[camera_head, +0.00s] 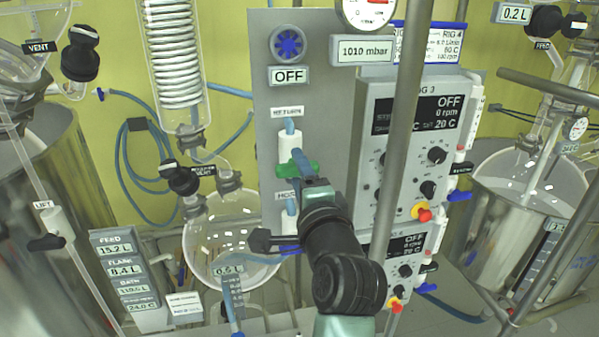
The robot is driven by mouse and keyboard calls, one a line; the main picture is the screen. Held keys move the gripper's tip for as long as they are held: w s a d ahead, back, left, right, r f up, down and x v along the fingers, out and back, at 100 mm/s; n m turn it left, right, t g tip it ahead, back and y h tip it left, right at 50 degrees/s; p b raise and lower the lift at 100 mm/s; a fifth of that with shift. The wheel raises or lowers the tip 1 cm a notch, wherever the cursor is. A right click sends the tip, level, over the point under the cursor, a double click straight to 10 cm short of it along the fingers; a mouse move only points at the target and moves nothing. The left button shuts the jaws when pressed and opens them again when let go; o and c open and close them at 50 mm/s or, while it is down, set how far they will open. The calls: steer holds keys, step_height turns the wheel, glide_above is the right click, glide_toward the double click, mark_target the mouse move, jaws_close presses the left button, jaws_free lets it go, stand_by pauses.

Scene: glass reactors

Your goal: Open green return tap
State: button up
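The green return tap (309,169) is on the grey panel (270,145), at the lower end of a white vertical fitting (290,145) under the RETURN label (287,111). Only part of its green handle shows, because my arm's end covers the rest. My gripper (305,172) is at the tap, reaching up from below, and looks in contact with it or very close. The fingers are small and partly hidden, so I cannot tell whether they are open or shut on the handle. The exact angle of the handle is unclear.
A second white fitting (290,220) with a blue handle lies just below. A grey control box (410,150) with knobs and a red button stands to the right, behind a metal post (402,120). A round glass flask (230,225) hangs to the left.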

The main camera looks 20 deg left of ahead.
jaws_close()
steer(key=shift+n, duration=0.3)
steer(key=shift+n+b, duration=5.45)
steer(key=shift+n, duration=2.95)
steer(key=shift+o, duration=0.4)
jaws_free()
